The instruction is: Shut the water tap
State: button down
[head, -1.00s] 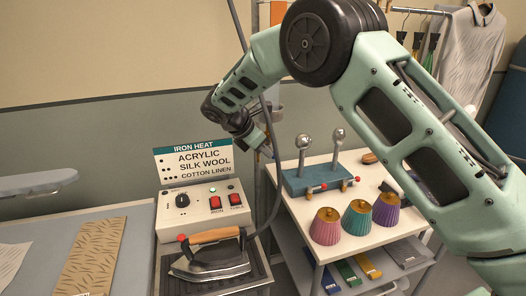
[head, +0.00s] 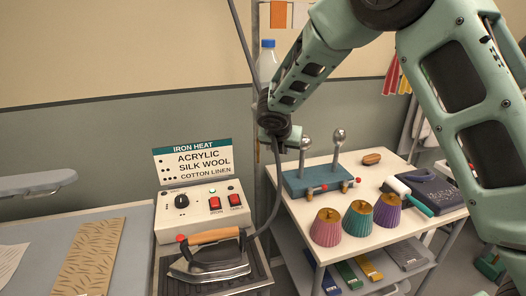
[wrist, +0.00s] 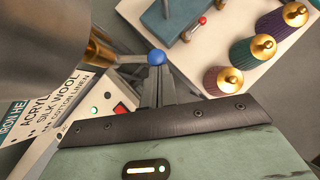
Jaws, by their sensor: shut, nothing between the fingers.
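The water tap shows in the wrist view as a brass fitting (wrist: 98,48) under a large grey rounded body. A short grey lever (wrist: 130,59) runs sideways from the brass to a blue ball knob (wrist: 155,57). My gripper (wrist: 156,78) is shut and empty. Its fingertips are right at the blue knob; I cannot tell whether they touch it. In the head view a clear bottle with a blue cap (head: 268,44) stands high by the pole, partly behind my arm.
Below is a white trolley top (head: 372,240) with a blue block bearing two ball-topped levers (head: 313,180) and several ribbed coloured cones (head: 326,227). Left of it are the iron heat panel (head: 203,208) and an iron (head: 210,262). A dark cable (head: 272,195) hangs near my wrist.

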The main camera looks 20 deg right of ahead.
jog(key=w+d+n+t+y+p, duration=0.1)
jog(key=w+d+n+y+p, duration=0.3)
jog(key=n, duration=0.5)
jog(key=shift+d+y+p, duration=0.35)
jog(key=shift+y+p, duration=0.55)
jog(key=shift+p, duration=0.15)
jog(key=shift+w, duration=0.15)
